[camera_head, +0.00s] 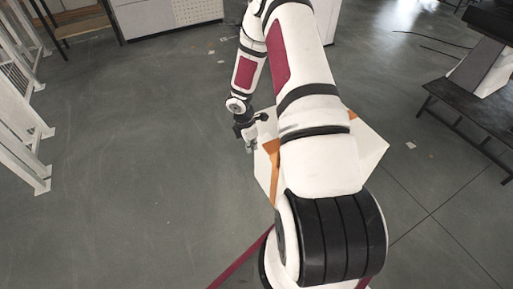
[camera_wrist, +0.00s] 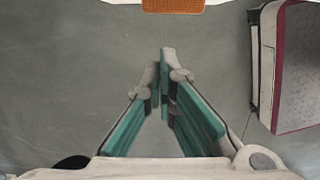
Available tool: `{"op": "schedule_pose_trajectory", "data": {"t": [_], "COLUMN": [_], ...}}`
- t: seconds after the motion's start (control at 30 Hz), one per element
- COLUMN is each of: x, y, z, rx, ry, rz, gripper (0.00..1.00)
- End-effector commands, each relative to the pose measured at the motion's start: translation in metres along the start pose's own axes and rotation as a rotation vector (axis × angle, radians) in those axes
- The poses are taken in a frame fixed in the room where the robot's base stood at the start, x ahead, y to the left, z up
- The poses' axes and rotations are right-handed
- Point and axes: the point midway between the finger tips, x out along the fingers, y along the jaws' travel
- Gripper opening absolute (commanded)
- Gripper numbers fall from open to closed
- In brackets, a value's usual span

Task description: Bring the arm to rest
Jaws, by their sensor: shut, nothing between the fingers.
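My arm reaches forward from the bottom right in the head view and bends down at its far end. My gripper (camera_head: 250,146) hangs at the left edge of a white box-like thing with orange parts (camera_head: 370,150), and part of that thing is hidden behind my arm. I cannot tell from the head view whether they touch. In the wrist view my gripper (camera_wrist: 163,60) has its green-padded fingers brought together at the tips, with nothing between them. The grey floor shows beyond the fingers.
White rail fencing (camera_head: 22,110) runs along the left. A dark bench (camera_head: 475,115) stands at the right. A white cabinet (camera_head: 145,18) is at the back. An orange patch (camera_wrist: 173,5) shows at the top of the wrist view. The floor left of my arm is clear.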

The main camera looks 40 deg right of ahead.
Motion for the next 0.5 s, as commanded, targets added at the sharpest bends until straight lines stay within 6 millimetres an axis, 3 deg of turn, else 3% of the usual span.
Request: {"op": "schedule_pose_trajectory", "data": {"t": [0.03, 0.2, 0.5], "x": [-0.013, -0.042, -0.072], "y": [-0.001, -0.001, -0.001], "z": [0.009, 0.022, 0.037], "rx": [0.007, 0.004, 0.0], "ry": [-0.002, 0.002, 0.004], "rz": [0.003, 0.001, -0.001], "gripper": [0.0, 0.0, 0.0]}}
